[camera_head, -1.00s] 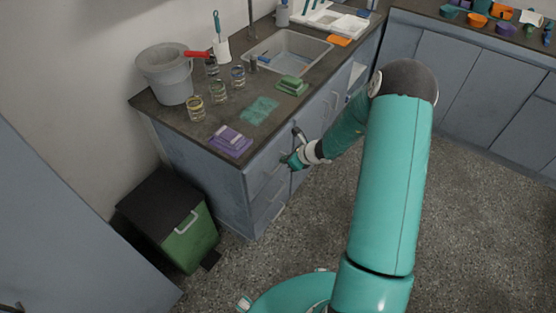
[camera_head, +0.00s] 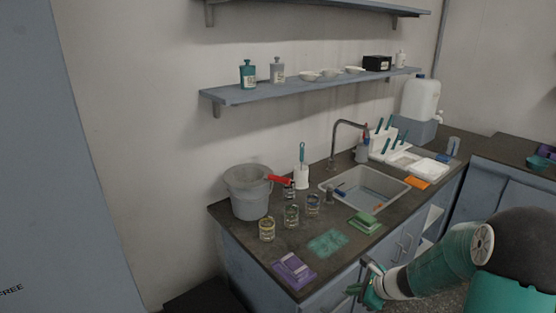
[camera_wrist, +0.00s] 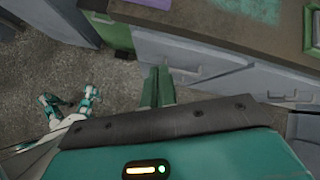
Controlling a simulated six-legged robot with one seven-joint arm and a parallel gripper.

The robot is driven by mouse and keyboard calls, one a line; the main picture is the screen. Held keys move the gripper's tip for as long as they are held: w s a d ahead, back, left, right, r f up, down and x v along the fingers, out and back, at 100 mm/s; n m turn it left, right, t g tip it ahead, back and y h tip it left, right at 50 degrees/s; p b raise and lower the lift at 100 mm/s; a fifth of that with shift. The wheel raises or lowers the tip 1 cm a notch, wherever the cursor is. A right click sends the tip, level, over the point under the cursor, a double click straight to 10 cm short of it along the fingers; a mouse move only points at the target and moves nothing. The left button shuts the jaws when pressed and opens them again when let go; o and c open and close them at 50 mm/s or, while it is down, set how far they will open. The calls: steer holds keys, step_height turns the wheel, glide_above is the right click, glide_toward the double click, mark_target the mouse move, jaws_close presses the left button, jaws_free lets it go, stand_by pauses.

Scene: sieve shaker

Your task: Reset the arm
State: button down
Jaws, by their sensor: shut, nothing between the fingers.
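My gripper (camera_head: 366,291) is at the lower right of the head view, in front of the counter's cabinet doors. In the wrist view my gripper (camera_wrist: 158,78) shows its green fingers pressed together with nothing between them. Below them are the speckled floor and drawer fronts with a handle. The arm bends at a dark joint at the right edge of the head view. Whether the fingers touch the cabinet front cannot be told.
The counter (camera_head: 262,248) carries a grey bucket (camera_head: 249,200), several glass jars, a purple stack (camera_head: 293,271), a green sponge-like block (camera_head: 365,222) and a sink (camera_head: 385,179). A wall shelf (camera_head: 240,97) hangs above. A green bin (camera_wrist: 117,36) stands beside the cabinet.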

steer(key=s+a+r+n+g+h, duration=0.1)
steer(key=s+a+r+n, duration=0.4)
steer(key=r, duration=0.3)
steer(key=s+a+r+n+g, duration=0.1)
steer(key=s+a+r+n, duration=0.2)
steer(key=s+r+n, duration=0.4)
steer(key=s+r+n+h, duration=0.2)
steer(key=s+r+n, duration=0.2)
steer(key=s, duration=0.3)
steer(key=s+r+n+t+h, duration=0.1)
steer(key=s+r+n+h, duration=0.1)
steer(key=s+r+n, duration=0.3)
steer(key=shift+s+d+r+n+h, duration=0.25)
steer(key=shift+s+d+n+h, duration=0.15)
steer(key=shift+s+n, duration=0.55)
steer(key=shift+w, duration=0.1)
